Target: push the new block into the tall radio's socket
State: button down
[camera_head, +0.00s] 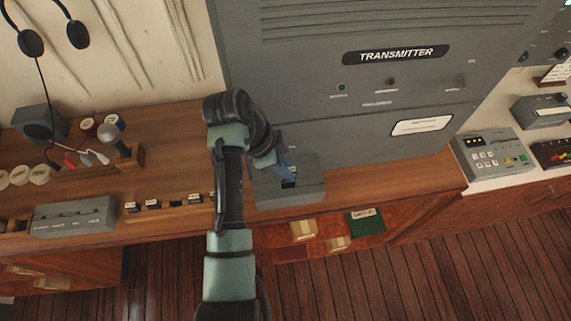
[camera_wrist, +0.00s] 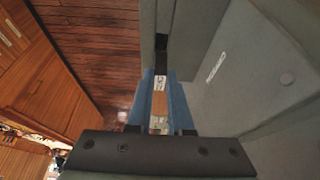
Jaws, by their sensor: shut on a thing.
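The tall radio is the grey cabinet marked TRANSMITTER (camera_head: 340,85). A grey housing (camera_head: 308,190) with a dark opening (camera_head: 289,183) in its top juts out at the cabinet's foot. My gripper (camera_head: 287,172) points down at this opening. In the wrist view my gripper's blue fingers (camera_wrist: 160,82) are shut on a small block (camera_wrist: 159,103) with an orange-brown body and pale labelled end. A dark slot (camera_wrist: 161,52) in grey metal lies just beyond the fingertips. I cannot tell how far the block is inside the opening; my fingers hide its sides.
A wooden rack with several small blocks (camera_head: 152,204) lies left of my arm. A grey box (camera_head: 75,217) stands further left. Below the counter edge are small tan boxes (camera_head: 303,230) and a green one (camera_head: 366,221). A keypad unit (camera_head: 492,153) stands at the right.

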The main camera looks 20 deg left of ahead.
jog(key=shift+f+b, duration=0.35)
jog(key=shift+f, duration=0.25)
jog(key=shift+f+b, duration=0.75)
jog(key=shift+f, duration=1.1)
dwell(4.5)
jog(key=c, duration=0.8)
grip_release()
jog(key=shift+o, duration=0.2)
